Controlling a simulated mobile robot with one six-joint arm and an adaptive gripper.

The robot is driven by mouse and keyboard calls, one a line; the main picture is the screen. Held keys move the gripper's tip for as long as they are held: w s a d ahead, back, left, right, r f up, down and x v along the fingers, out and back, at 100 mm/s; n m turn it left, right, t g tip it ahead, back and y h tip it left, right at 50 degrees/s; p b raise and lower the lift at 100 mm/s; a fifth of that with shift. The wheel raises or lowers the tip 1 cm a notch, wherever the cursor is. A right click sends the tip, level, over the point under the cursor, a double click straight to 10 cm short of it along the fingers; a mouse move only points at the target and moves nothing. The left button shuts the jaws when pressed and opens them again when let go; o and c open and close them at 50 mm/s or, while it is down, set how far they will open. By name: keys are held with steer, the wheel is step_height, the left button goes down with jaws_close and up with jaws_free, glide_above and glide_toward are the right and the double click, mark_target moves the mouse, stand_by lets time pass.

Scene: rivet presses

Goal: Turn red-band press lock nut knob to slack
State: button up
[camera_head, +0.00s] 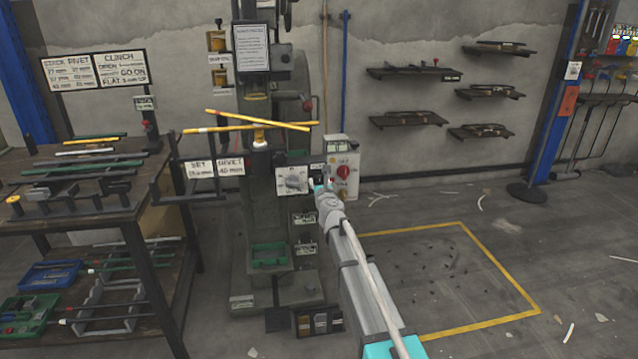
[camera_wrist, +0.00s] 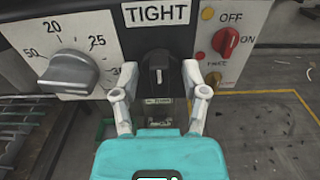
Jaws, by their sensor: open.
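The black lock nut knob (camera_wrist: 158,60) sits under a white TIGHT sign (camera_wrist: 157,14) in the wrist view, with a pale vertical mark on its front. My gripper (camera_wrist: 160,70) is open, with one finger on each side of the knob. Whether either finger touches it I cannot tell. In the head view my gripper (camera_head: 320,184) is at the front panel of the grey-green press (camera_head: 256,215), and my arm end hides most of the knob there. I cannot make out a red band on this press.
A grey dial knob (camera_wrist: 70,72) with numbers is left of the knob, and a red OFF/ON switch (camera_wrist: 226,41) is on a box to the right. Yellow bars (camera_head: 258,121) lie across the press. A loaded workbench (camera_head: 150,205) stands at left.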

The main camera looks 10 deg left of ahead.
jaws_close()
stand_by(0.3)
steer(key=shift+n, duration=0.5)
steer(key=n, duration=0.3)
steer(key=shift+a, duration=0.1)
steer(key=n, duration=0.9)
steer(key=shift+a+f, duration=0.1)
steer(key=shift+n, duration=2.5)
